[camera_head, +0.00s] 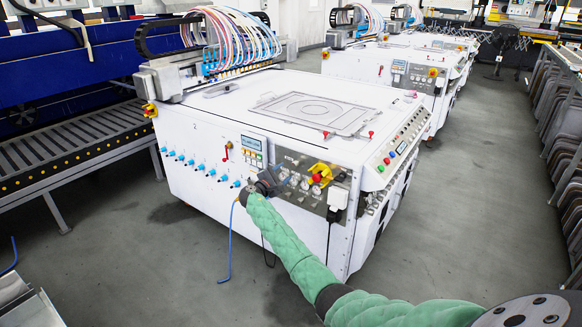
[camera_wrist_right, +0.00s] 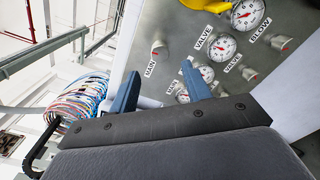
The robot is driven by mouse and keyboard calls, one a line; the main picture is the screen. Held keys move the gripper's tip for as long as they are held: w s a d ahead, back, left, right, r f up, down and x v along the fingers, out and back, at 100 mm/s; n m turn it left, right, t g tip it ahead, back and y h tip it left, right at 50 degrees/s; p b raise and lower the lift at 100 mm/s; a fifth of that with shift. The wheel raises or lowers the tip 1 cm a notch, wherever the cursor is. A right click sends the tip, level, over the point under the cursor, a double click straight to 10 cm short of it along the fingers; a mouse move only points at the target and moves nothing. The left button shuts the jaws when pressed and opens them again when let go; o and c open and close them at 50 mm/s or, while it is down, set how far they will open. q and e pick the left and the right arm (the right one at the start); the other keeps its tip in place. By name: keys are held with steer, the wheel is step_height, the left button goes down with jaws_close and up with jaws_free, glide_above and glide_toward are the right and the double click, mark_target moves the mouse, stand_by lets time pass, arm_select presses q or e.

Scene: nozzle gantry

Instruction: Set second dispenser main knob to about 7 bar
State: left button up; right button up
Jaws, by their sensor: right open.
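The second dispenser (camera_head: 215,150) is the near white machine marked 2. Its grey panel (camera_head: 293,168) with gauges and knobs is on the front; my right gripper (camera_head: 270,180) is in front of the panel's left part. In the right wrist view, my right gripper (camera_wrist_right: 161,68) is open, its two blue fingers apart and nothing seen held. A pale knob (camera_wrist_right: 158,46) with a red mark is just beyond the fingertips, beside a MAIN label (camera_wrist_right: 150,69). A second MAIN label (camera_wrist_right: 171,88) is by the right finger, partly hidden. Gauge readings are too small to tell. My left gripper is out of view.
VALVE gauge (camera_wrist_right: 223,47) and BLOW knob (camera_wrist_right: 283,45) are right of the fingers. A yellow-red switch (camera_head: 318,176) sits on the panel. Blue fittings (camera_head: 195,165) line the front at left; a blue hose (camera_head: 230,245) hangs to the floor. Floor (camera_head: 450,230) at right is clear.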

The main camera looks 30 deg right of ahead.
mark_target(293, 166)
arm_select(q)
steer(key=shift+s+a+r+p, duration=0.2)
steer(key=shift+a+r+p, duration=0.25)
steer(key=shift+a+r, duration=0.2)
arm_select(e)
steer(key=shift+x, duration=3.85)
